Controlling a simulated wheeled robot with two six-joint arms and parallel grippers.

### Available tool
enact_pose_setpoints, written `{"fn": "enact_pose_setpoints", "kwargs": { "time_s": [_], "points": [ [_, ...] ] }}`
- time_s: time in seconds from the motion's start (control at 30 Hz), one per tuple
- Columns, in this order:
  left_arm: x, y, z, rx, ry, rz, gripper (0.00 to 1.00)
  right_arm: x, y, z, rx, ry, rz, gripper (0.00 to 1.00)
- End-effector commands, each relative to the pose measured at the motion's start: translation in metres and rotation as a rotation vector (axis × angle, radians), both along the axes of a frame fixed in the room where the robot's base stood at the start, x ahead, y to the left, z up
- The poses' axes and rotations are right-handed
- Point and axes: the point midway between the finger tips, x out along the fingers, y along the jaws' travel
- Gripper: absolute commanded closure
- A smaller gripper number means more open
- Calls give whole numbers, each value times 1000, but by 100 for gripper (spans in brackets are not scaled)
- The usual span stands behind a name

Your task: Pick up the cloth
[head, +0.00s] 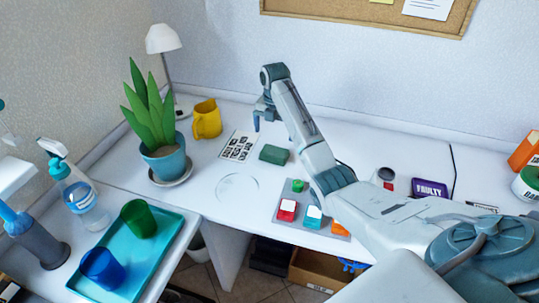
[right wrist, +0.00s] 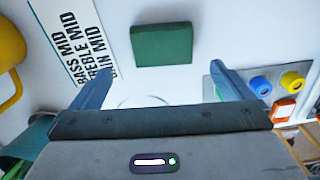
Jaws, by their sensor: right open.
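The cloth appears to be the dark green, flat, roughly square piece (head: 274,154) lying on the white desk in the head view. It also shows at the top middle of the right wrist view (right wrist: 162,44). My right gripper (head: 262,117) points down above the desk, a little left of and behind the cloth in the head picture. In the right wrist view its two fingers (right wrist: 159,68) are spread wide with nothing between them, and the cloth lies beyond the fingertips, apart from them.
A printed sheet (head: 239,146), a yellow mug (head: 207,119) and a potted plant (head: 163,160) stand left of the cloth. A teal tray (head: 78,284) holds green and blue cups. A purple FAULTY box (head: 430,188) is right.

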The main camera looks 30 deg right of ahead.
Motion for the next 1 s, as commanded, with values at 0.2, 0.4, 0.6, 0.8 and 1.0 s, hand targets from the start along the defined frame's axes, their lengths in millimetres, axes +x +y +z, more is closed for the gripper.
{"fn": "enact_pose_setpoints", "kwargs": {
  "time_s": [0.2,0.4,0.6,0.8,1.0],
  "points": [
    [-7,1,-1,0,1,1,53,-1,1,-34,1,3,0,0],
    [-12,1,-3,0,3,1,53,-1,0,-49,0,3,-1,0],
    [-34,2,-8,0,10,4,53,-3,0,-78,1,4,-2,0],
    [-39,3,-10,0,10,5,53,-3,0,-97,0,1,-1,0],
    [-39,3,-10,0,9,5,53,-3,0,-97,-1,1,-1,0]
  ]
}}
